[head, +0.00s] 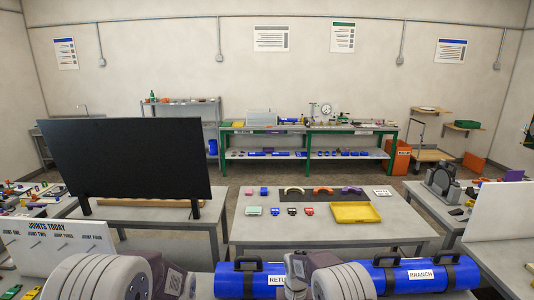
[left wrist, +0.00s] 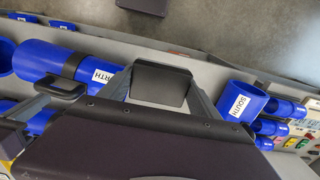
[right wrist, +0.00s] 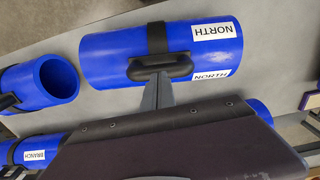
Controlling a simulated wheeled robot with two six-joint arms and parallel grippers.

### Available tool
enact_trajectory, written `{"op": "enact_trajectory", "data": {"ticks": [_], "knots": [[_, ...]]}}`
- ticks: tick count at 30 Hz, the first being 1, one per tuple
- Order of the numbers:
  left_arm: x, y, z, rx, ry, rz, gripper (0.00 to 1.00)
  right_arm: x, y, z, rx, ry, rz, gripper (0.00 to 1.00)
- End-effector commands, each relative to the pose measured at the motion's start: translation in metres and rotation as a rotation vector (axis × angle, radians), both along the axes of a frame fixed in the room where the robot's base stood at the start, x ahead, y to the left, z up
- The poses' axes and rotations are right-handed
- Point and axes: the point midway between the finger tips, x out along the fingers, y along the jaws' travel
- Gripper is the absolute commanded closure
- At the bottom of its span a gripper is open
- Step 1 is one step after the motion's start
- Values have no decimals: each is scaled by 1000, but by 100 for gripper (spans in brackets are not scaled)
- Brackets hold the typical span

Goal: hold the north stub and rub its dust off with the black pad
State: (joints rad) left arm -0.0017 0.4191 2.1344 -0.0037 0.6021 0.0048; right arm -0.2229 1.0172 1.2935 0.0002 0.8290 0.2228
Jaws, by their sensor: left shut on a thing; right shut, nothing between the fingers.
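The north stub (right wrist: 190,45) is a blue cylinder with a black band, a black handle (right wrist: 160,68) and white NORTH labels, lying on a grey surface. My right gripper (right wrist: 160,88) is shut and empty, its fingertips at the handle's lower edge in the picture; I cannot tell if they touch it. In the left wrist view, the north stub (left wrist: 42,58) lies left of my left gripper (left wrist: 160,88). That gripper is shut on a wide black block that looks like the black pad (left wrist: 160,82). I cannot make out dust on the stub.
A blue stub labelled SOUTH (left wrist: 243,100) lies right of my left gripper. Another blue stub (right wrist: 40,88) and the BRANCH stub (right wrist: 38,150) lie left in the right wrist view.

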Motion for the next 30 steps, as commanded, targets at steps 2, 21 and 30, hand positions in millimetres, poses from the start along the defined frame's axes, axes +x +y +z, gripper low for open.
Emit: {"op": "enact_trajectory", "data": {"ticks": [2, 21, 30], "knots": [[0, 0, 0, 0, 0, 0, 60, 0, 0, 0, 0, 0, 0, 100], [0, 0, 0, 0, 0, 0, 60, 0, 0, -8, 0, 0, 0, 100], [0, 0, 0, 0, 0, 0, 60, 0, 0, -13, 0, 0, 0, 100]]}}
